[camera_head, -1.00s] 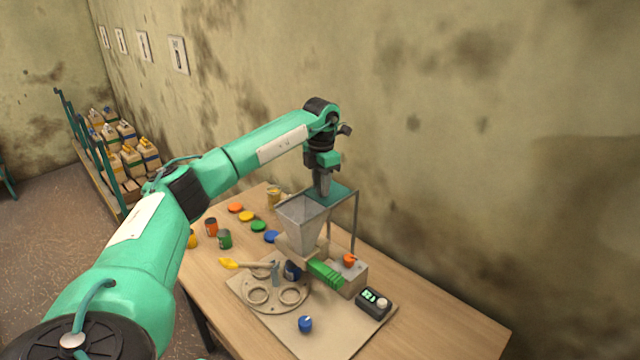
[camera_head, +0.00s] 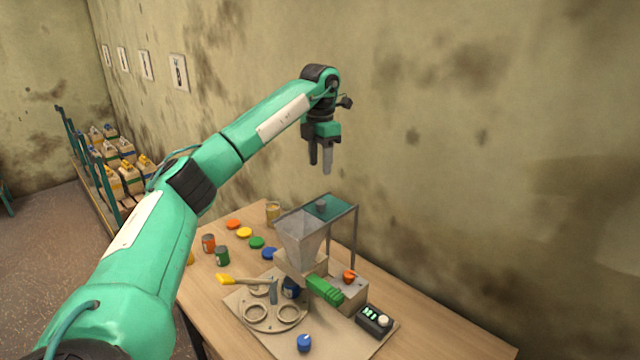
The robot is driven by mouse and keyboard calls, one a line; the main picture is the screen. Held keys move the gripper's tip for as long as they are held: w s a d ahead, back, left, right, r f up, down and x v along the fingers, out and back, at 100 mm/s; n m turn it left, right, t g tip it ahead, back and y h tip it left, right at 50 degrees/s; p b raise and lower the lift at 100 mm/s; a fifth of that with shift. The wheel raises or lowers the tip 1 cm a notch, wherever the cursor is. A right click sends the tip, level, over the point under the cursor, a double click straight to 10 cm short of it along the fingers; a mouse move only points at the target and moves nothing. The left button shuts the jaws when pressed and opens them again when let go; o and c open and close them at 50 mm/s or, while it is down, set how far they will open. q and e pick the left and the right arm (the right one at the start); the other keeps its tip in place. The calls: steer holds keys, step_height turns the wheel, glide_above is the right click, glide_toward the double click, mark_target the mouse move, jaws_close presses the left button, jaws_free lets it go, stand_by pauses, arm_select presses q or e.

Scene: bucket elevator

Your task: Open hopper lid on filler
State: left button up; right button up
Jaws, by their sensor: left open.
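The filler's hopper (camera_head: 300,240) is a grey see-through funnel in a metal frame on the table. A flat green lid (camera_head: 327,207) with a small grey knob (camera_head: 321,204) lies at the top of the frame, to the right of the funnel's mouth. The left part of the mouth looks uncovered, but I cannot tell the lid's exact seating. My left gripper (camera_head: 320,165) is open and empty, pointing down above the lid and apart from it. My right gripper does not show.
A wooden table (camera_head: 440,325) carries the filler. A round holder plate (camera_head: 270,313), a blue knob (camera_head: 304,342) and a control box (camera_head: 374,320) are in front. Coloured lids and cans stand at left. The wall is close behind. A shelf (camera_head: 112,180) holds several packages.

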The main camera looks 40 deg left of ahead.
arm_select(q)
steer(key=shift+r, duration=1.4)
steer(key=shift+f, duration=0.1)
